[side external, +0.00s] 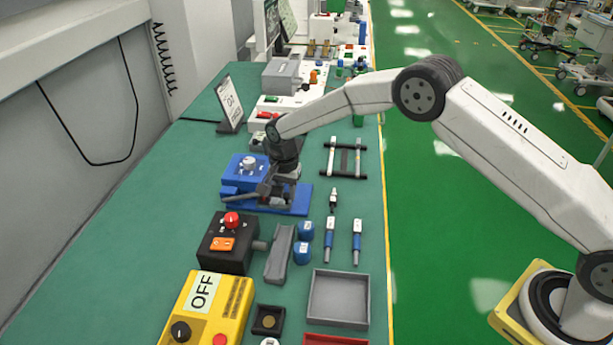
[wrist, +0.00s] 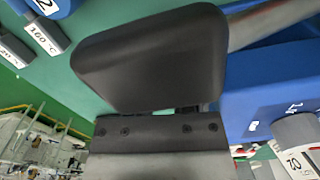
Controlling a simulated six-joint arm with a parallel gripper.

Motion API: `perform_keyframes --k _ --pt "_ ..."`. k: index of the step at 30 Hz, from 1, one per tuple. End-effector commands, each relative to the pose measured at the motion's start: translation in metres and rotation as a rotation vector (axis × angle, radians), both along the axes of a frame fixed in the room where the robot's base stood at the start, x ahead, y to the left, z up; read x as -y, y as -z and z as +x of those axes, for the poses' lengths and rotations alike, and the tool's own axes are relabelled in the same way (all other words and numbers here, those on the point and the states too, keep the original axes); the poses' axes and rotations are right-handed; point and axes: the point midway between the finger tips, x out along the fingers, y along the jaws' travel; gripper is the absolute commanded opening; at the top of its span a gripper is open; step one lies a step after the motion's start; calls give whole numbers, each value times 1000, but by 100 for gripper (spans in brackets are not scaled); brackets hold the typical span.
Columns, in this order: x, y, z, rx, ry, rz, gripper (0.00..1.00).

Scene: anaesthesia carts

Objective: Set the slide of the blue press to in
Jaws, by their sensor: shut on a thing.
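The blue press (side external: 243,172) stands on its blue base plate (side external: 300,199) in the middle of the bench, with a grey knob on top. In the wrist view its blue body (wrist: 270,85) fills the right side. My gripper (side external: 268,187) is low at the press's near side, shut on a grey bar of the press. That grey bar (wrist: 268,20) runs out from behind the black gripper part in the wrist view. The grip itself is hidden, and I cannot tell the slide's position.
A black box with a red button (side external: 232,220), two blue cylinders (side external: 303,250) and a grey tray (side external: 338,299) are nearer the camera. A black-and-grey frame (side external: 345,158) lies to the right. Bare green bench shows at the left.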

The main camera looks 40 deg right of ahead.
Motion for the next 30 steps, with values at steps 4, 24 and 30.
perform_keyframes --k 4,24,30 --pt "-4 -2 4 21 -2 9 0" --pt "-3 -4 3 13 -1 6 64" --pt "-3 -20 3 15 -1 6 64"
